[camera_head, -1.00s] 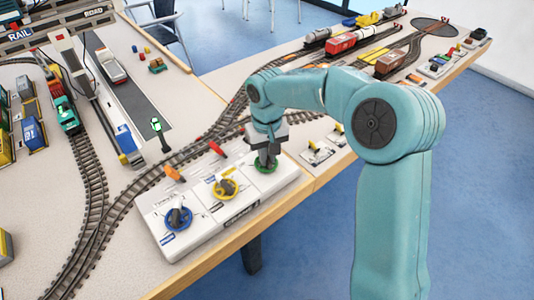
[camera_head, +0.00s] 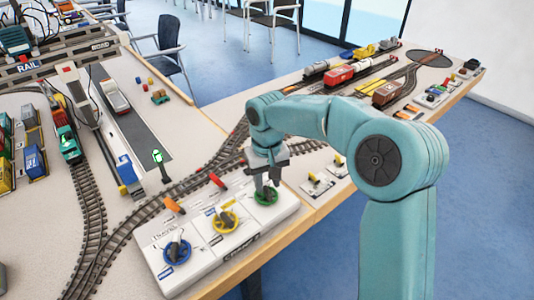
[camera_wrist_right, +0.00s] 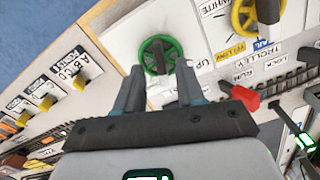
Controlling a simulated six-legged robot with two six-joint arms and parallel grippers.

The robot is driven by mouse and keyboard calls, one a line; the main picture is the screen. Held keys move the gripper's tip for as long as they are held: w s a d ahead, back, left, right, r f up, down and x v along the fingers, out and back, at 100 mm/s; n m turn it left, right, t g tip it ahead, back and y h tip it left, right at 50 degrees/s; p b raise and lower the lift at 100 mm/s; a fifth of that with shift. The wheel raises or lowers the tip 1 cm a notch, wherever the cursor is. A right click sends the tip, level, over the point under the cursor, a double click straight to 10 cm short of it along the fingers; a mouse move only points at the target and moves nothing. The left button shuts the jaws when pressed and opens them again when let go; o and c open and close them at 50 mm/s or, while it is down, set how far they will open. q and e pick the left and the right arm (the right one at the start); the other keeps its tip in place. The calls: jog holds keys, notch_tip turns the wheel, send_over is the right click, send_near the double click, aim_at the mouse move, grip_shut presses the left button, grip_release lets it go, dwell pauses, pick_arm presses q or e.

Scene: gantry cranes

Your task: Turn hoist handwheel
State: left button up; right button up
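The green handwheel (camera_head: 265,197) is at the right end of the white control panel (camera_head: 187,260). The word "UP" is printed beside the green wheel (camera_wrist_right: 160,56) in the right wrist view. My right gripper (camera_head: 266,181) is just above this wheel, pointing down. In the right wrist view its two fingers (camera_wrist_right: 158,84) are apart with nothing between them, and the green wheel lies just beyond their tips. A yellow handwheel (camera_head: 224,222), near a "TROLLEY" label, and a blue handwheel (camera_head: 177,252) sit further left on the panel. My left gripper is not in view.
Orange lever (camera_head: 173,205) and red lever (camera_head: 216,180) stand behind the wheels. Small yellow switches (camera_head: 317,182) are right of the panel. Toy track (camera_head: 95,215) curves behind it. A green-lit signal (camera_head: 158,157) stands upright on the table.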

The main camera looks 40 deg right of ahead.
aim_at(267, 190)
notch_tip(267, 190, up, 14)
jog(key=p, duration=0.2)
jog(key=shift+f, duration=0.25)
dwell(0.7)
